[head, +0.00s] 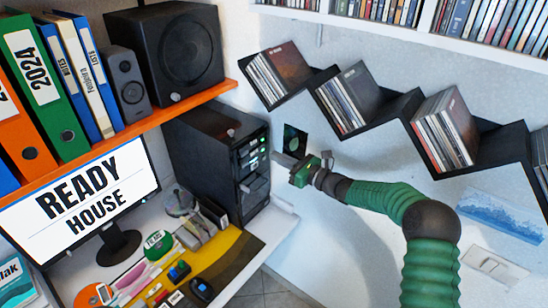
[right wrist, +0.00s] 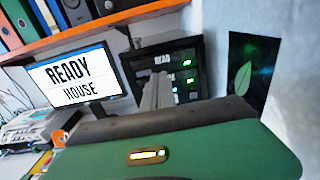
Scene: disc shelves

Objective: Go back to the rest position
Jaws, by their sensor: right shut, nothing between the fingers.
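My right gripper (head: 287,160) shows in the head view, its green arm coming in from the lower right. It is in the air in front of the black tower (head: 222,150) with lit panels, and its fingers are shut with nothing between them. In the right wrist view the grey fingers (right wrist: 157,94) are together and point toward the tower's front (right wrist: 178,72). I cannot tell the distance between fingertips and tower. My left gripper is in neither view.
A zigzag black shelf (head: 400,110) with several disc stacks hangs on the right wall. An orange shelf (head: 150,122) holds binders and speakers above the monitor (head: 85,200). The desk (head: 262,228) is cluttered. A dark leaf picture (right wrist: 250,65) is on the wall beside the tower.

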